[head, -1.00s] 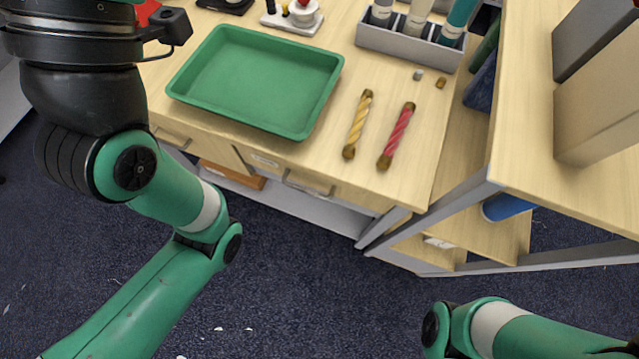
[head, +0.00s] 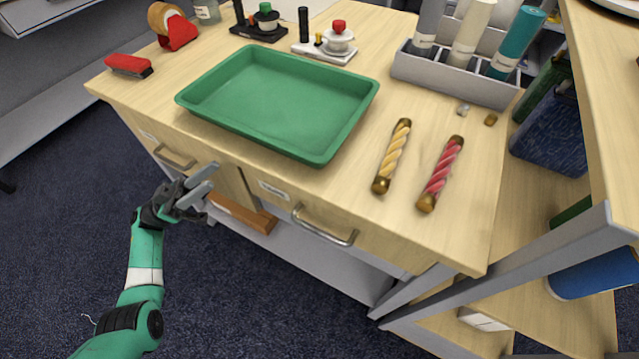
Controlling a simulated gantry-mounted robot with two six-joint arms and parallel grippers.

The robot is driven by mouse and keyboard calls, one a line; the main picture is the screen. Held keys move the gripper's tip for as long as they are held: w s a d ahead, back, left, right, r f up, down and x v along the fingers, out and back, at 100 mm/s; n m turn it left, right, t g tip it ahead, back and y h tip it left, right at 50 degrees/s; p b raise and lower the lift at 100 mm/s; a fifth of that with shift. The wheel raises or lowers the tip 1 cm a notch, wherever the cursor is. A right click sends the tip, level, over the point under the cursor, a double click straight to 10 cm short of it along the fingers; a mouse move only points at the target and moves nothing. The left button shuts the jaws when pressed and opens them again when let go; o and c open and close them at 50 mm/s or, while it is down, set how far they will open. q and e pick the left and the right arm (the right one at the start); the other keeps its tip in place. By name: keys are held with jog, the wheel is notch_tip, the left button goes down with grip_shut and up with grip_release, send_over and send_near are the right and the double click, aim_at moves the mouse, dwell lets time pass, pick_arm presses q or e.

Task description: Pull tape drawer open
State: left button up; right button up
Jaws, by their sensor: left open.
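The wooden workbench has two drawers in its front, and both look shut. The left drawer has a metal bar handle (head: 175,158) and a small label (head: 148,135). The right drawer has a longer metal handle (head: 325,228) and a label (head: 272,188). The label text is too small to read, so I cannot tell which is the tape drawer. My left gripper (head: 209,181) is open and empty in front of the bench, between the two handles and nearer the left one. It appears apart from both handles. My right gripper is out of view.
A shelf unit (head: 560,250) stands at right. A wooden block (head: 243,213) lies below the drawers.

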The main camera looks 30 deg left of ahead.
pick_arm(q)
jog(key=w+d+f+n+g+p, duration=0.1)
jog(key=d+f+n+g+p, duration=0.15)
jog(key=d, duration=0.25)
jog(key=n+g+y, duration=0.1)
jog(key=n+g, duration=0.4)
jog(key=g, duration=0.1)
send_near(320, 231)
jog(key=x, duration=0.8)
jog(key=shift+w+d+f, duration=0.1)
jog(key=shift+d+f, duration=0.2)
jog(key=shift+d, duration=0.2)
jog(key=shift+w+d+r, duration=0.2)
jog(key=shift+d+r, duration=0.05)
jog(key=shift+d, duration=0.3)
grip_shut()
